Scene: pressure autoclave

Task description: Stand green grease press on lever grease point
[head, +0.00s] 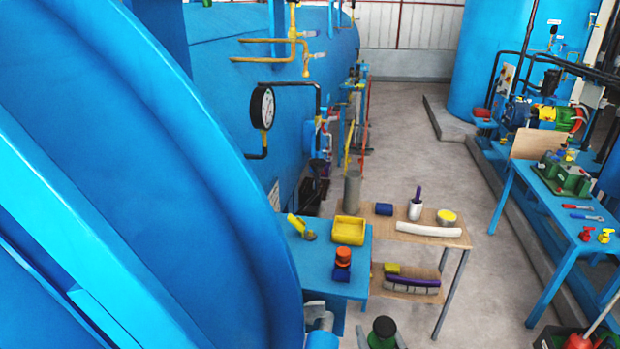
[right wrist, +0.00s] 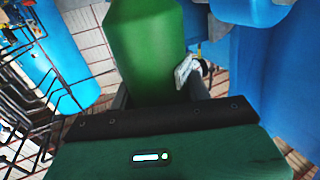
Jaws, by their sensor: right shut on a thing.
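The green grease press (right wrist: 145,45) fills the top middle of the right wrist view as a broad green cylinder with a tapered shoulder. My right gripper (right wrist: 158,92) is shut on it, with a dark finger on each side. In the head view, the green press (head: 382,341) with a dark top shows at the bottom edge, where only part of my right gripper shows. Its lower part is cut off there. I cannot make out the lever grease point for certain in either view. My left gripper is not in view.
A large blue autoclave door (head: 150,150) fills the left of the head view. A blue stand (head: 342,285) and a wooden-topped table (head: 440,236) with several items stand ahead. A blue bench (head: 560,215) is at right. The floor (head: 480,290) between is clear.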

